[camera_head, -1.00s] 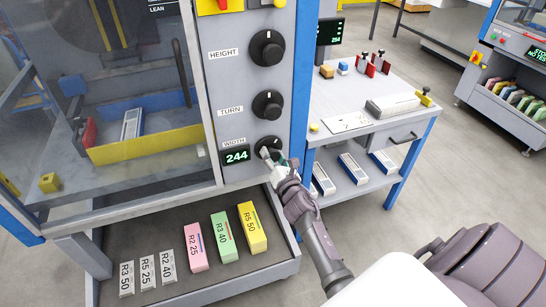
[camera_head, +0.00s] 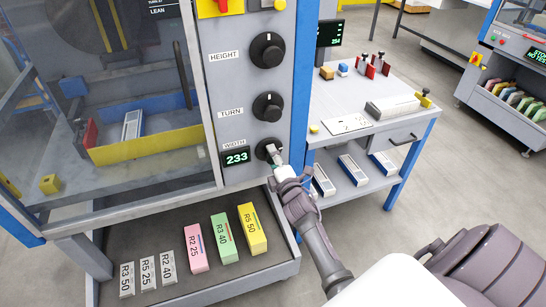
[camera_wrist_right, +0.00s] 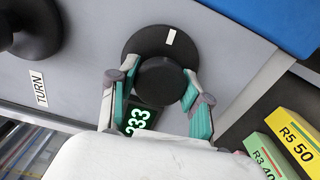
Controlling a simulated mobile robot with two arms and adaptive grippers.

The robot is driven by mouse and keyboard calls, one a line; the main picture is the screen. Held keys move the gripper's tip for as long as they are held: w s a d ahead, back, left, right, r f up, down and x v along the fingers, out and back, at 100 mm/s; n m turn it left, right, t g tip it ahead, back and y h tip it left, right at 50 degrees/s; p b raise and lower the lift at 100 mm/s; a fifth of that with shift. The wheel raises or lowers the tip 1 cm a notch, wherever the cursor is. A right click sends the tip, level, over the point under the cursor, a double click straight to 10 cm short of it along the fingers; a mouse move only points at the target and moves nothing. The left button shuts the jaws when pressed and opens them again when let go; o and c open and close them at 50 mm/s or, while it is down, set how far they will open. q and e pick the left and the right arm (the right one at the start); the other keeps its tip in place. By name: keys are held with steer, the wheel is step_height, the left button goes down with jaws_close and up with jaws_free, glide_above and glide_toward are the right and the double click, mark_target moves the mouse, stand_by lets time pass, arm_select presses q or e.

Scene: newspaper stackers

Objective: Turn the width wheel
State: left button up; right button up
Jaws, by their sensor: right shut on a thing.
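The width wheel (camera_head: 265,148) is a black knob on the grey panel, under the WIDTH label (camera_head: 234,145). The green display (camera_head: 236,157) to its left reads 233. My right gripper (camera_head: 275,154) reaches up to the wheel from below right and is shut on it. In the right wrist view, the two fingers (camera_wrist_right: 158,98) lie on either side of the wheel's raised centre (camera_wrist_right: 163,81), and a white mark shows on its black disc. My left gripper is not in view.
The TURN knob (camera_head: 267,106) and HEIGHT knob (camera_head: 267,49) sit above on the same panel. A low tray (camera_head: 190,297) below holds several labelled blocks, near my right forearm. A grey side table (camera_head: 405,125) with small items stands to the right.

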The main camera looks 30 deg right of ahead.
steer(key=m+p, duration=0.1)
steer(key=m, duration=0.4)
steer(key=shift+m, duration=0.4)
steer(key=m+p, duration=0.1)
steer(key=m, duration=0.5)
steer(key=shift+p, duration=0.35)
steer(key=m+p, duration=0.1)
steer(key=m, duration=0.4)
steer(key=shift+m, duration=0.3)
steer(key=m, duration=0.5)
steer(key=shift+f, duration=0.1)
steer(key=shift+m, duration=0.3)
steer(key=o, duration=1.2)
